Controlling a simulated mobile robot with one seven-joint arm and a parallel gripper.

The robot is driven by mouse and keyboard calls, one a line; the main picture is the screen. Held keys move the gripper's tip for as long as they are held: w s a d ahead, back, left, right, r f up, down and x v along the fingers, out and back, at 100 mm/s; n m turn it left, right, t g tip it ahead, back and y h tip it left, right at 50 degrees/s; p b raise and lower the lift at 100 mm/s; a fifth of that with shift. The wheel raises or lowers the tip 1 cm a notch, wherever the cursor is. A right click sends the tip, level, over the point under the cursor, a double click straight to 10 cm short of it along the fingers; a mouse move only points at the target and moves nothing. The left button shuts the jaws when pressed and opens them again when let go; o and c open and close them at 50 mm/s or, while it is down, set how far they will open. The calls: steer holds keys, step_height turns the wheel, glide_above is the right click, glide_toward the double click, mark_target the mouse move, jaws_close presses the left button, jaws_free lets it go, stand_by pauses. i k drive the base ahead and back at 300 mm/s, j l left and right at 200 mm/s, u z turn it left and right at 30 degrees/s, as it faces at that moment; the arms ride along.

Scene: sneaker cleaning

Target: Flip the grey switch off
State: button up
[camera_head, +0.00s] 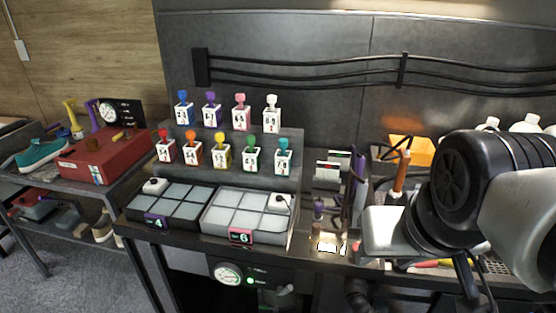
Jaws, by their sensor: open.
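Under the bench in the head view, a dark panel holds a round white gauge (228,274), a small green light (250,281) and a greyish lever-like part (284,290). This part may be the grey switch; it is small and dim, and I cannot tell its position. My gripper (385,232) is at the right, over the bench's front edge, above and to the right of the panel. It is open, with nothing seen in it. Its fingertips are hard to make out. My arm covers the right side of the bench.
Two divided trays, marked 4 (170,208) and 6 (250,208), sit on the bench. Several colour-topped bottles stand on a stepped rack (290,145). A red box (100,155) and a teal shoe (42,153) are on the left table. Grey floor (85,280) shows at lower left.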

mark_target(280, 291)
steer(key=j+u, duration=0.25)
steer(key=j, duration=0.25)
steer(key=k+l+u, duration=0.45)
steer(key=l, duration=0.25)
